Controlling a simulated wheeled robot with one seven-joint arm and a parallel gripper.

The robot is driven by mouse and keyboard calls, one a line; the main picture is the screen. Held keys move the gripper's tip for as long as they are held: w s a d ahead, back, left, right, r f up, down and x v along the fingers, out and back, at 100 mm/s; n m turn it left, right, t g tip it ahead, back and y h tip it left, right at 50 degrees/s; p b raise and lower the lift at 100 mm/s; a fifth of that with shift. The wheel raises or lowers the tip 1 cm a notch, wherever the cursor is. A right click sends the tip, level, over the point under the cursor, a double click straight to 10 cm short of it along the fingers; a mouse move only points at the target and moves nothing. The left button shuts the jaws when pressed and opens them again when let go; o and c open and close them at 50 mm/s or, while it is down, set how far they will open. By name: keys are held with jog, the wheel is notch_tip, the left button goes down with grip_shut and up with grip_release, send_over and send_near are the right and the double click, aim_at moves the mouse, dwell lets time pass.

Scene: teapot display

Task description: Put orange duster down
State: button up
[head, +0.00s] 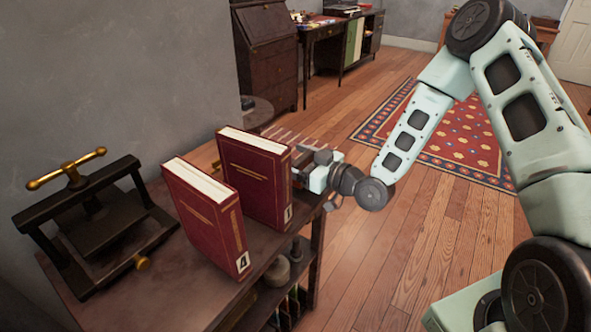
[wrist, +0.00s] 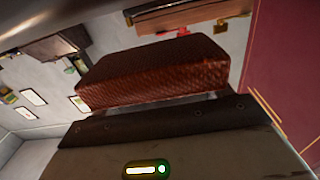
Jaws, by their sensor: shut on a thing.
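My gripper (head: 308,163) is at the right end of the dark wooden shelf top, close behind the red book marked 1. In the wrist view, a reddish-brown, orange-tinted block with a woven texture (wrist: 155,72) sits at the jaws, just beyond the dark gripper edge (wrist: 170,121). I take it to be the orange duster, and my gripper is shut on it. In the head view the book and the gripper hide most of it, so I cannot tell whether it touches the shelf top.
Red book 1 (head: 254,180) and red book 4 (head: 207,217) stand upright on the shelf top (head: 195,262). Book 1's cover fills the wrist view's right side (wrist: 285,75). A black press with brass handle (head: 100,225) stands left. Thin pale prongs (head: 285,136) show behind book 1.

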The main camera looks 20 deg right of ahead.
jog(key=shift+f, duration=1.45)
jog(key=shift+f+b, duration=0.2)
jog(key=shift+b, duration=0.1)
jog(key=o, duration=0.9)
jog(key=shift+r, duration=0.1)
jog(key=shift+r, duration=0.1)
jog(key=v, duration=1.2)
